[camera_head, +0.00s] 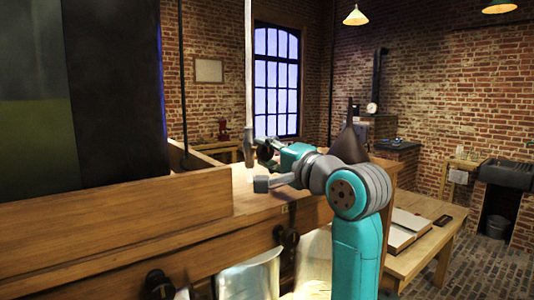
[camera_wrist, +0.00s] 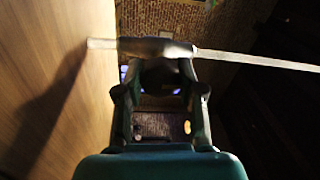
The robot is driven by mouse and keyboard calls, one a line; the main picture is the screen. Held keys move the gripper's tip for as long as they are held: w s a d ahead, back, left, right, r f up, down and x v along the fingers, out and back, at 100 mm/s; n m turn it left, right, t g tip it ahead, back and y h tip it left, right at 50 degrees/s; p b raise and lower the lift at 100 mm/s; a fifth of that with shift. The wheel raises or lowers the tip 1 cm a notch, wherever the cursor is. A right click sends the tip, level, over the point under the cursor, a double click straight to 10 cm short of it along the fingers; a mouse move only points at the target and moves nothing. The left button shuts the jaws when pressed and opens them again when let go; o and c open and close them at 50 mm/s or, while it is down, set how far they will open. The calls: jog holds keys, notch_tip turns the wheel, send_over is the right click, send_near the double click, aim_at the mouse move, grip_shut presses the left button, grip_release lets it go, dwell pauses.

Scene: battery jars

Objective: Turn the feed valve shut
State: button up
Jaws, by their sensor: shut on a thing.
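A thin pale upright rod (camera_head: 248,70) comes down to a wooden bench top in the head view. It has a thicker grey-brown part (camera_head: 249,145) low down, which may be the feed valve. My gripper (camera_head: 257,151) is at this thick part, reaching in from the right. In the wrist view the pale rod (camera_wrist: 255,60) crosses the picture just beyond the fingertips. Its thick part (camera_wrist: 150,47) lies at the tips of my gripper (camera_wrist: 158,55), which is shut on it. The fingers partly hide the contact. No handle or valve position can be made out.
A wooden bench (camera_head: 205,228) with a raised front board runs along the left. Dark round knobs (camera_head: 287,237) sit on its front. A large dark panel (camera_head: 115,90) stands at the left. A lower table (camera_head: 436,222) with an open book (camera_head: 403,230) is at the right.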

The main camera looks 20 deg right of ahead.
dwell(0.4)
jog(key=o, duration=1.2)
jog(key=shift+c, duration=0.2)
jog(key=v, duration=1.2)
